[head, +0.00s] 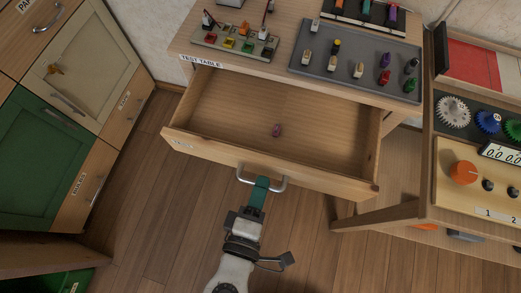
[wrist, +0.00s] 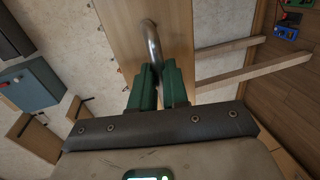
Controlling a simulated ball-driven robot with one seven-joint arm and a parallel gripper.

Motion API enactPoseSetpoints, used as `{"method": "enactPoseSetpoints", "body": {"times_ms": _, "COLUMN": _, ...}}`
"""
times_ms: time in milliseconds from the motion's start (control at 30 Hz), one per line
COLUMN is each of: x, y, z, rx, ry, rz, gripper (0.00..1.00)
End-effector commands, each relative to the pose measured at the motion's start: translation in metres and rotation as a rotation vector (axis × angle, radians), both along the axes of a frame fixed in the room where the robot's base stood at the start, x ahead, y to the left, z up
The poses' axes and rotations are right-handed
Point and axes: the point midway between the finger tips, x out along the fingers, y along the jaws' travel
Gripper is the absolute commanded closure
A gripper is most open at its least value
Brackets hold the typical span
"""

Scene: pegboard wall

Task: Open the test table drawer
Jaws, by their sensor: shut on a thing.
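The test table drawer (head: 215,152) is pulled well out from under the table top, and its inside shows. The drawer front carries a silver bar handle (head: 281,186). My gripper (head: 259,184) is at this handle with its green fingers shut on the bar. In the wrist view the handle (wrist: 152,45) runs down between the green fingers (wrist: 158,75). The test table (head: 255,70) bears a "TEST TABLE" label at its left front edge.
A grey tray (head: 310,66) with several small coloured pieces and a board with coloured blocks (head: 228,42) stand on the table. A green cabinet (head: 40,150) is at left. A bench with gears and an orange knob (head: 463,172) is at right. Wooden floor around my arm is clear.

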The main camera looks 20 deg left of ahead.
Motion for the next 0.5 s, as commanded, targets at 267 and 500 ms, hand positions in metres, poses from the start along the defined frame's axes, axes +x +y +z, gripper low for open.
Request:
{"method": "enactPoseSetpoints", "body": {"times_ms": 267, "x": 0.0001, "y": 0.0000, "z": -0.0005, "rx": -0.001, "ry": 0.001, "rz": 0.000, "gripper": 0.62}}
{"method": "enactPoseSetpoints", "body": {"times_ms": 500, "x": 0.0000, "y": 0.0001, "z": -0.0002, "rx": 0.000, "ry": 0.001, "rz": 0.000, "gripper": 0.61}}
